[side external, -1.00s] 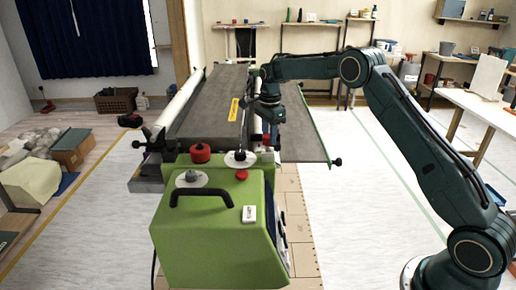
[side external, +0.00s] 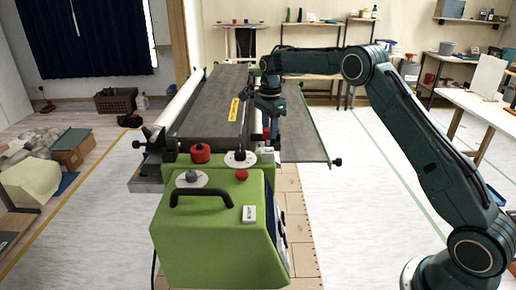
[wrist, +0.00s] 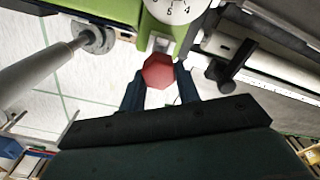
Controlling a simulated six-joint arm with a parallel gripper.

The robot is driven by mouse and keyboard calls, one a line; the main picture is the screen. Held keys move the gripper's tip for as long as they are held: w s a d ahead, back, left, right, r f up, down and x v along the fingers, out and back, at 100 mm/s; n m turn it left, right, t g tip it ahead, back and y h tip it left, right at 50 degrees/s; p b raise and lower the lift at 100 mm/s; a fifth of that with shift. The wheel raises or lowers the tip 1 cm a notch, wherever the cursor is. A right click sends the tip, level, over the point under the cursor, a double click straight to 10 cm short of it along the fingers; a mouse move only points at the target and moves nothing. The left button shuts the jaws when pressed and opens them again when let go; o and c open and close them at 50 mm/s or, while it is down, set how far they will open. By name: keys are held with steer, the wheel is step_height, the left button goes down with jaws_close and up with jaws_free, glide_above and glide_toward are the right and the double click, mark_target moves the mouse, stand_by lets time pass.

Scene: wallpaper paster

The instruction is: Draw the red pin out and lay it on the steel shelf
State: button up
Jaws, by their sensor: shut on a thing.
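The red pin shows in the wrist view as a faceted red head (wrist: 158,71) between the two fingertips. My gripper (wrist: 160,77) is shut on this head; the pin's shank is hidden. In the side view my gripper (side external: 267,122) points down above the right rear of the green machine (side external: 215,232), and little of the pin can be made out there. A flat grey panel (side external: 303,146) lies to the right of my gripper; I cannot tell whether it is the steel shelf.
The machine top carries a red knob (side external: 200,153), a black handle (side external: 202,196) and a white dial (side external: 240,159). A long dark grey bed (side external: 208,110) and a pale roller (side external: 182,103) extend behind it. A pale roller also passes close by in the wrist view.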

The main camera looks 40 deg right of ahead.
mark_target(268, 130)
steer(key=shift+r, duration=0.15)
steer(key=shift+r, duration=1.9)
steer(key=shift+a+f, duration=0.1)
steer(key=shift+s+a+f+n, duration=0.2)
steer(key=shift+a+f+n, duration=0.2)
steer(key=shift+n, duration=0.1)
steer(key=s+a+f+n, duration=0.6)
steer(key=s+f+n, duration=0.1)
steer(key=s+n, duration=0.2)
steer(key=s+a+f+n, duration=0.6)
steer(key=s+n, duration=0.3)
steer(key=n, duration=0.2)
steer(key=shift+s+f, duration=0.25)
steer(key=shift+f, duration=0.3)
steer(key=shift+d, duration=0.1)
